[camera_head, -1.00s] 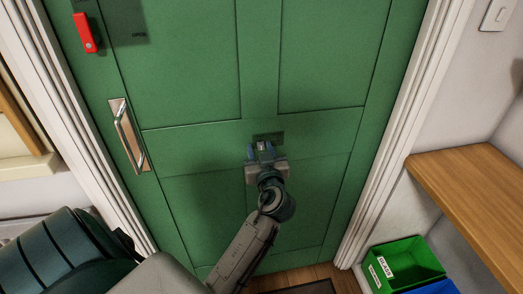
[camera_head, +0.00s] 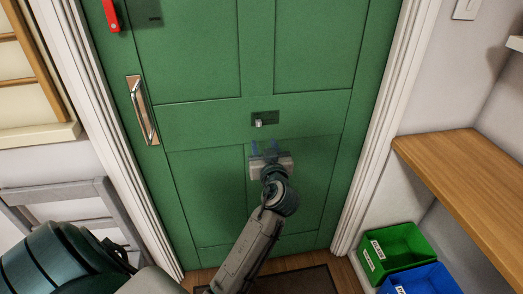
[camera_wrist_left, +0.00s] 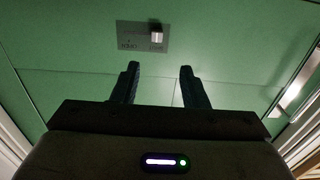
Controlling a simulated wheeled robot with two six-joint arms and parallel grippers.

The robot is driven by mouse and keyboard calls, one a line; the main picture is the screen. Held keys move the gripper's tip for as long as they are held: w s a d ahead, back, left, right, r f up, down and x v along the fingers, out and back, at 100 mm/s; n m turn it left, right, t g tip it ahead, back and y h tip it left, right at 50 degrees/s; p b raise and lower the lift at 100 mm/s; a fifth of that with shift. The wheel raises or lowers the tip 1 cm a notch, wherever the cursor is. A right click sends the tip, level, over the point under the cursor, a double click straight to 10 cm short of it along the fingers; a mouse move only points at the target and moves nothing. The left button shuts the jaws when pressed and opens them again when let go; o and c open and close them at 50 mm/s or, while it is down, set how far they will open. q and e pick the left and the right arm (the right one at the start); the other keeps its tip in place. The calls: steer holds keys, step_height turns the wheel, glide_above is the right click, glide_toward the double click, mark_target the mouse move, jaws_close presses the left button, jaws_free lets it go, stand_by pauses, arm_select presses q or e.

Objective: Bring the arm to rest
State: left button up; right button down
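My left gripper (camera_head: 265,150) is in front of the green door (camera_head: 205,125), just below a small dark plate with a knob (camera_head: 260,121) in the head view. In the left wrist view my left gripper (camera_wrist_left: 158,88) has its two fingers well apart, with nothing between them. The plate's silver knob (camera_wrist_left: 156,32) shows beyond the fingertips, clear of them. My right gripper is not in view.
The door has a metal pull handle (camera_head: 143,110) and a red fitting (camera_head: 110,14). A wooden shelf (camera_head: 465,175) is at right, above a green bin (camera_head: 397,252) and a blue bin (camera_head: 422,280). A grey chair (camera_head: 75,200) stands at left. A dark mat (camera_head: 290,281) lies at the door's foot.

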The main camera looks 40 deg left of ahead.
arm_select(q)
steer(key=shift+d, duration=0.1)
steer(key=shift+f, duration=0.1)
stand_by(0.4)
